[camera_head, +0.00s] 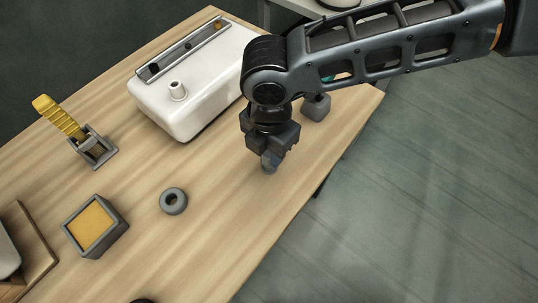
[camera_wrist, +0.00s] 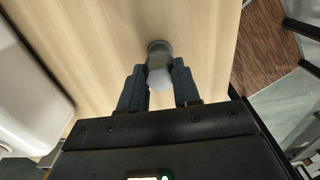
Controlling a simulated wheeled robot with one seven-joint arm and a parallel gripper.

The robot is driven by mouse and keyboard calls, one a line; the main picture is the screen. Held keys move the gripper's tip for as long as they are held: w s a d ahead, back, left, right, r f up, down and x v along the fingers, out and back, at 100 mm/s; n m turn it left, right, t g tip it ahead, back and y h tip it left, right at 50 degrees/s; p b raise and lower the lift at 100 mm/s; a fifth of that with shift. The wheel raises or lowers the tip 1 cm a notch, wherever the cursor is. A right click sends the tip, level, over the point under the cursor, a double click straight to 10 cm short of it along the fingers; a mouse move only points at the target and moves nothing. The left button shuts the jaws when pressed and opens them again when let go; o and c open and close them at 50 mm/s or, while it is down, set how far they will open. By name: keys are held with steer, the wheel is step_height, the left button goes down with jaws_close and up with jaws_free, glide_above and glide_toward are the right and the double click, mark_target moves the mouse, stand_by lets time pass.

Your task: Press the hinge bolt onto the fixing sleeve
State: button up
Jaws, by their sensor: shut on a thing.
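The hinge bolt, a small grey piece with a round end, is between my gripper's fingers (camera_wrist: 160,85). It shows in the wrist view (camera_wrist: 158,62) and, partly hidden, below the fingers in the head view (camera_head: 269,162). My gripper (camera_head: 268,150) is shut on it, pointing down over the right part of the table. I cannot tell whether the bolt touches the tabletop.
A slotted rail (camera_head: 182,48) runs along the white body's back. A dark ring (camera_head: 165,207), a yellow-filled square box (camera_head: 118,236) and a holder with a yellow strip (camera_head: 60,117) lie left. A grey block (camera_head: 316,108) is near the right table edge.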

jaws_close()
steer(key=shift+r+p, duration=0.4)
steer(key=shift+r, duration=0.05)
stand_by(0.5)
steer(key=shift+r+p, duration=2.6)
steer(key=shift+r, duration=0.55)
steer(key=shift+r, duration=0.15)
steer(key=shift+r, duration=5.55)
steer(key=w+a+f+b, duration=0.1)
steer(key=w+a, duration=0.4)
steer(key=a, duration=0.4)
steer(key=w+a+f+b, duration=0.2)
steer(key=w+a, duration=0.4)
steer(key=a, duration=0.4)
